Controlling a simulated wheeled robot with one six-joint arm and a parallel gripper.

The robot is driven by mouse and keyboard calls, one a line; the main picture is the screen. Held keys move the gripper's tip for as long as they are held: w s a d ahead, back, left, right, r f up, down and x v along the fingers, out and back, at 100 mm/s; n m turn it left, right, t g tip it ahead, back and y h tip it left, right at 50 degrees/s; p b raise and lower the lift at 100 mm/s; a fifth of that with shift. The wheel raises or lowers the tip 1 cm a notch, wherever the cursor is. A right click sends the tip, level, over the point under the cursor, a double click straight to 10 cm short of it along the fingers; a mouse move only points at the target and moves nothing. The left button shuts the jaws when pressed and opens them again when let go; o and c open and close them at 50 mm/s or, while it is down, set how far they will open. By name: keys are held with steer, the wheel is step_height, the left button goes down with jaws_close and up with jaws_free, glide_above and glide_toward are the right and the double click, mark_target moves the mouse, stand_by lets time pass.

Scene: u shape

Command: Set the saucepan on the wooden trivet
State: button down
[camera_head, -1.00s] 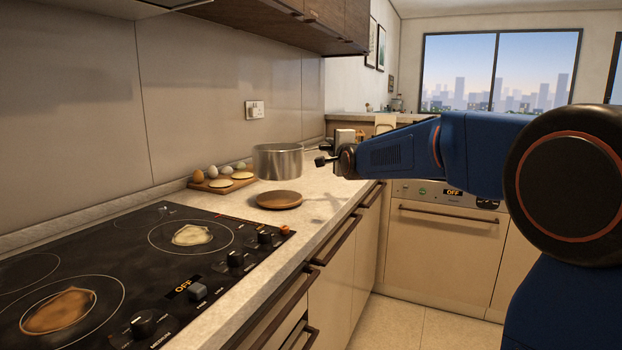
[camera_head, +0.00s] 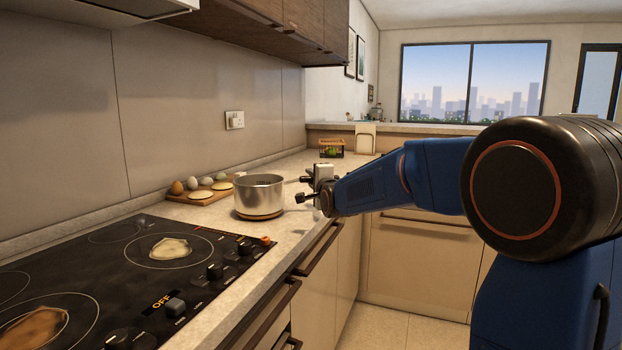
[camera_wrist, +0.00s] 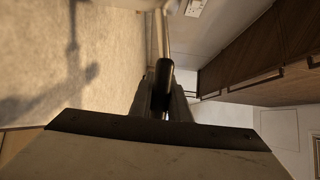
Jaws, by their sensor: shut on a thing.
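The silver saucepan (camera_head: 260,194) is upright directly over the round wooden trivet (camera_head: 258,215), next to the cooktop. Only a thin edge of the trivet shows under the pan. The pan's base looks at or very near the trivet, and I cannot tell whether they touch. My gripper (camera_head: 308,188) is to the right of the pan, shut on its handle. In the wrist view my gripper (camera_wrist: 164,100) closes around the dark handle (camera_wrist: 163,78), and part of the saucepan (camera_wrist: 195,5) shows at the top edge.
A black cooktop (camera_head: 130,265) with food on it lies at the front left. A basket (camera_head: 331,148) sits farther back. Upper cabinets (camera_head: 270,25) hang above. The counter right of the pan is narrow.

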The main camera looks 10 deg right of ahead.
steer(key=c, duration=1.7)
jaws_free()
steer(key=shift+o, duration=0.2)
steer(key=s, duration=1.2)
steer(key=s+d+f+n+g, duration=0.1)
steer(key=s+f+n+g, duration=0.3)
steer(key=s+f, duration=0.4)
steer(key=s+d+f+n+g, duration=0.2)
steer(key=s+f+n+g, duration=0.2)
steer(key=s, duration=1.7)
steer(key=s+d+f+n+g+h, duration=0.1)
steer(key=s+f+n+g, duration=0.4)
steer(key=s+f+n, duration=0.4)
steer(key=s+f, duration=0.3)
steer(key=s, duration=0.3)
steer(key=shift+d+f, duration=0.3)
steer(key=shift+f, duration=0.05)
